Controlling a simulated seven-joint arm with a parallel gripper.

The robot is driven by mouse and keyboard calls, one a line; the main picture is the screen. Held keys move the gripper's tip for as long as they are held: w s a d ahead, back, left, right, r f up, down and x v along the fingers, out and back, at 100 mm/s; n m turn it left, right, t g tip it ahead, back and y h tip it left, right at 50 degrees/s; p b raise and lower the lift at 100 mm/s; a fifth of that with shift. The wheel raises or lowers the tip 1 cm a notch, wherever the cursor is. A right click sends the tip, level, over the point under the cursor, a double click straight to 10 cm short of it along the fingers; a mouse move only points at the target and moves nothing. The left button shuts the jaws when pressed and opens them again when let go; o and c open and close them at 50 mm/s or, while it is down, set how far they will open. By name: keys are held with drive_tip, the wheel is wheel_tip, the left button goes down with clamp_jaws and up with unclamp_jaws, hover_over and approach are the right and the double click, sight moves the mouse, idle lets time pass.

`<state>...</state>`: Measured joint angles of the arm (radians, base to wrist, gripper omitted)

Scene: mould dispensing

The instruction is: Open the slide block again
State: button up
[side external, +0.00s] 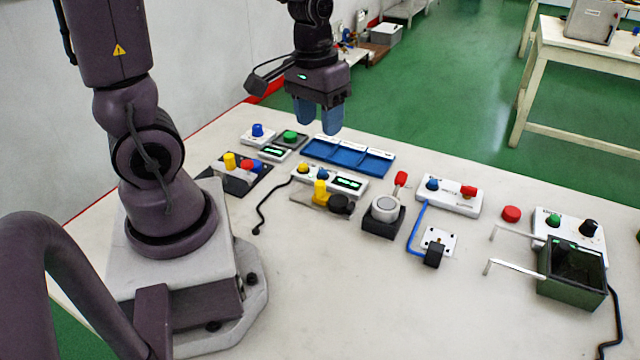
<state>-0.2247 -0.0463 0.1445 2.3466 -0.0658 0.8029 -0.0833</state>
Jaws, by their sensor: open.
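My gripper (319,118) has blue fingers, is open and empty, and hangs above the far side of the bench, over the back left of the blue tray. No part is clearly marked as the slide block. A low block with a yellow post and a black round part (326,199) sits in front of a white panel (330,178) with knobs and a green display. A dark base (236,180) with a yellow post and red and blue parts sits further left. I cannot tell which is the slide block, or whether it is open or shut.
The blue tray (347,155) has several compartments. To the right stand a grey round unit with a red lever (384,208), a white panel (452,200), a small white plate (439,241) and a dark green box (572,273). The bench front (400,310) is clear.

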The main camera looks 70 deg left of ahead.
sight(320, 183)
drive_tip(key=w+a+f+n, duration=0.3)
drive_tip(key=a+f+n, duration=0.3)
drive_tip(key=a+f, duration=0.25)
drive_tip(key=shift+g, duration=0.3)
wheel_tip(320, 183, down, 13)
drive_tip(key=shift+s+d+r, duration=0.1)
drive_tip(key=shift+d+r, duration=0.05)
clamp_jaws()
